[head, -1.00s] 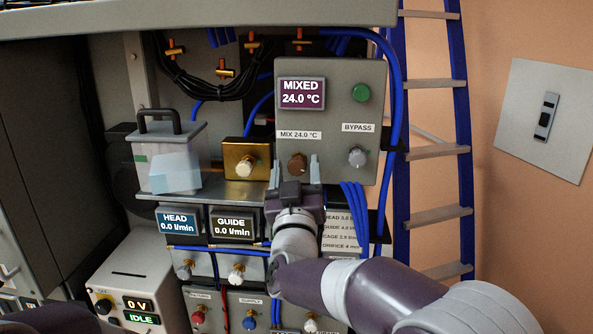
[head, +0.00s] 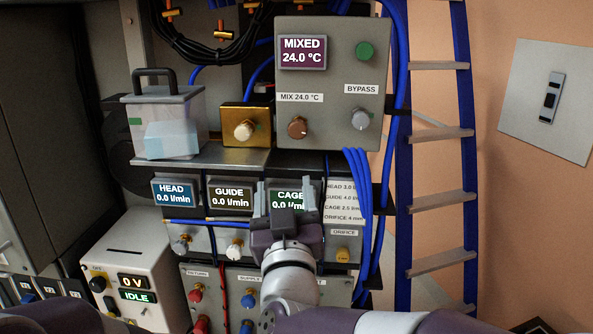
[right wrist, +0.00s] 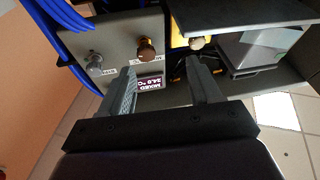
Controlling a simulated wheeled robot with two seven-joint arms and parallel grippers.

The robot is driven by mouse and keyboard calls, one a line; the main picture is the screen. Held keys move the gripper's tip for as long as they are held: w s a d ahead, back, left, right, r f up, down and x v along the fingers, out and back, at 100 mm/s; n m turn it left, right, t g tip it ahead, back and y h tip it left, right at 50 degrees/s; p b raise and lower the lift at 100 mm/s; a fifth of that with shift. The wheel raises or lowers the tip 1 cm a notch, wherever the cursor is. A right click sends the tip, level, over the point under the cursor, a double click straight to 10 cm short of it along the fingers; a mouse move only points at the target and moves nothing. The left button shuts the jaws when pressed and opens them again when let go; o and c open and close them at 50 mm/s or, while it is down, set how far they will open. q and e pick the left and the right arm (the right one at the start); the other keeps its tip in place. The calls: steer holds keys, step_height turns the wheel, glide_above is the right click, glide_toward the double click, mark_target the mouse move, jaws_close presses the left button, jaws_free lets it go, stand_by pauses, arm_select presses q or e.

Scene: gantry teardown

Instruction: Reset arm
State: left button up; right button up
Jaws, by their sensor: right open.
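My right gripper (head: 285,200) is in front of the flow panel in the head view, with its two fingers upright and apart. It holds nothing. It covers part of the CAGE display (head: 290,196), which reads about 0.0 l/min. The right wrist view shows the same open fingers (right wrist: 163,88) with the mixing box (right wrist: 115,50), its brown knob (right wrist: 147,49) and grey knob (right wrist: 94,64) beyond them. In the head view the brown MIX knob (head: 297,128) and grey BYPASS knob (head: 361,119) are clear of the gripper. My left gripper is not in view.
HEAD (head: 175,192) and GUIDE (head: 231,197) displays read 0.0 l/min. A power box (head: 136,270) reads 0 V, IDLE. A clear handled container (head: 167,122) stands on the shelf. Blue hoses (head: 358,195) hang at right, before a blue ladder (head: 470,150). A wall switch (head: 550,98) is far right.

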steer(key=s+a+f+n+g+y, duration=0.1)
steer(key=a+f+n+g+y, duration=0.2)
steer(key=f, duration=0.4)
steer(key=s+a+f+g+y, duration=0.1)
steer(key=a+f+g+y, duration=0.1)
steer(key=f+g, duration=0.35)
steer(key=s+d+f+g+h, duration=0.1)
steer(key=s+d+f+g, duration=0.25)
steer(key=f, duration=0.55)
steer(key=s+d+f+m+g+h, duration=0.2)
steer(key=s+d+f+g, duration=0.2)
steer(key=d, duration=0.7)
steer(key=s+d+f+m+g+h, duration=0.3)
steer(key=s+d+f, duration=0.4)
steer(key=d, duration=0.3)
steer(key=shift+s+d+f+g, duration=0.25)
steer(key=shift+d+f+g, duration=0.15)
steer(key=shift+g, duration=0.1)
